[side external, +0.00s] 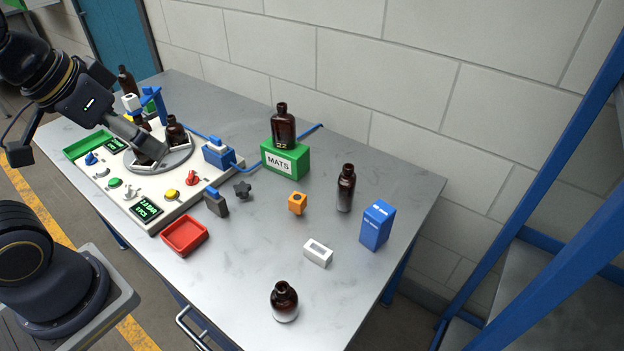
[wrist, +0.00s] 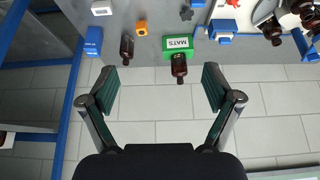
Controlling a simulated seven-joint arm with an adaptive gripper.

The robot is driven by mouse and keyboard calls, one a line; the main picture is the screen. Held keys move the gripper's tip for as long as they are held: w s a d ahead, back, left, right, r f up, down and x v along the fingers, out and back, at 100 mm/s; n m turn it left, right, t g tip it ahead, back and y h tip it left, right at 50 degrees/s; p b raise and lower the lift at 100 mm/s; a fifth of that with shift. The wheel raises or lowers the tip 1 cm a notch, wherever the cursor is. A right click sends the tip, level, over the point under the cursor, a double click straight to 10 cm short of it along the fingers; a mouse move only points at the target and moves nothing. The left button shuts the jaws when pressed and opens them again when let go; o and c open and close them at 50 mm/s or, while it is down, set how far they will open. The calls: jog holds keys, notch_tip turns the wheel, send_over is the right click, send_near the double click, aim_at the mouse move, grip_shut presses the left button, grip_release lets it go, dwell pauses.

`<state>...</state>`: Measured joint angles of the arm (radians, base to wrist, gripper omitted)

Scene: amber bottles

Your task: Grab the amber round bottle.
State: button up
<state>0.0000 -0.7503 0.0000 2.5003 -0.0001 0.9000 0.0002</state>
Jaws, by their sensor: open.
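Several amber bottles stand about, and I cannot tell for sure which one the task means. A squat, round-shouldered bottle (side external: 284,303) stands alone near the table's front edge; I do not make it out in the wrist view. A slimmer bottle (side external: 346,190) stands upright on the right; it also shows in the wrist view (wrist: 127,48). A flat-sided bottle (side external: 283,128) stands on the green MATS box (side external: 286,161). Others, such as a short bottle (side external: 175,131), stand on the round plate, partly hidden. My gripper (wrist: 159,82) is open and empty, with wall between its fingers.
The white panel (side external: 155,222) with knobs and the round plate fills the table's left. A red tray (side external: 184,235), orange block (side external: 298,203), white block (side external: 318,252) and blue box (side external: 377,225) stand around the middle and right. The wall (side external: 420,80) runs behind.

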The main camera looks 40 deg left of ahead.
dwell(0.6)
jog(key=n+g, duration=0.4)
jog(key=g, duration=0.2)
send_over(278, 286)
notch_tip(278, 286, down, 16)
jog(key=r, duration=0.1)
notch_tip(278, 286, down, 11)
jog(key=shift+f, duration=0.1)
jog(key=shift+w+d+f, duration=0.1)
jog(key=shift+d+f, duration=0.1)
jog(key=shift+f, duration=1.15)
jog(key=shift+d+f, duration=0.2)
jog(key=shift+f, duration=1.15)
jog(key=c, duration=1.3)
